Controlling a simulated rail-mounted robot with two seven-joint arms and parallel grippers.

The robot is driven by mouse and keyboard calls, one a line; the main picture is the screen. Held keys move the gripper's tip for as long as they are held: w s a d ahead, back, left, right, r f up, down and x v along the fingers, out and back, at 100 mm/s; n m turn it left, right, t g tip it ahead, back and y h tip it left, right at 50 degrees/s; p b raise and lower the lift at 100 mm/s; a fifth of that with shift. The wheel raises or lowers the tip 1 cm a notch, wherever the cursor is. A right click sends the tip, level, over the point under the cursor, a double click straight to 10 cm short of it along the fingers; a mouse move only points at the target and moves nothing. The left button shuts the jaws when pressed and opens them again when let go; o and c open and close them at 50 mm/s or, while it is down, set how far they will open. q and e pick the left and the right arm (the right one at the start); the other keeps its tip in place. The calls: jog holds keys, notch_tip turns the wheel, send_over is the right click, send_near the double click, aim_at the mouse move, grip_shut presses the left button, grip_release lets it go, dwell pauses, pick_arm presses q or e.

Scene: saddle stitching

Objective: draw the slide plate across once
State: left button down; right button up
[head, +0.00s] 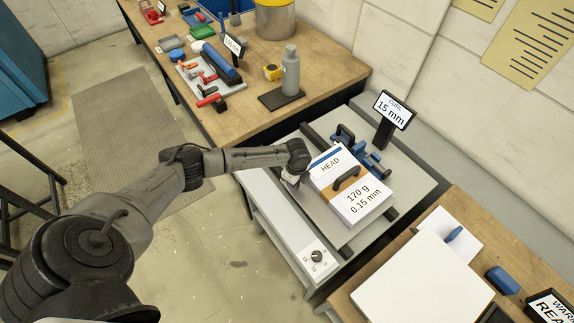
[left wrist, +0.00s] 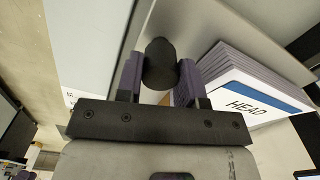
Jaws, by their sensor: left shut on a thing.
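My left gripper (head: 291,179) is at the left edge of a stack of paper marked HEAD (head: 348,188). In the left wrist view, its two fingers (left wrist: 160,74) are closed on either side of a dark round knob (left wrist: 160,52). The knob stands over a light grey metal surface (left wrist: 225,38); I cannot tell where the slide plate ends and the machine bed begins. The paper stack also shows right of the fingers in the left wrist view (left wrist: 245,88). In the head view the knob is hidden by my gripper. My right gripper is not in view.
The machine has a front panel with a dial (head: 317,256) and blue clamp parts (head: 362,150) behind the stack. A wooden bench (head: 225,125) with tools lies behind left; a white board (head: 425,285) lies front right.

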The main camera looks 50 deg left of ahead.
pick_arm(q)
jog(key=shift+d+r+p, duration=0.15)
jog(key=shift+d+p, duration=0.15)
jog(key=shift+d, duration=0.85)
jog(key=c, duration=1.1)
grip_release()
jog(key=shift+d, duration=0.1)
jog(key=shift+o, duration=0.6)
jog(key=shift+d, duration=0.1)
jog(key=shift+o, duration=1.1)
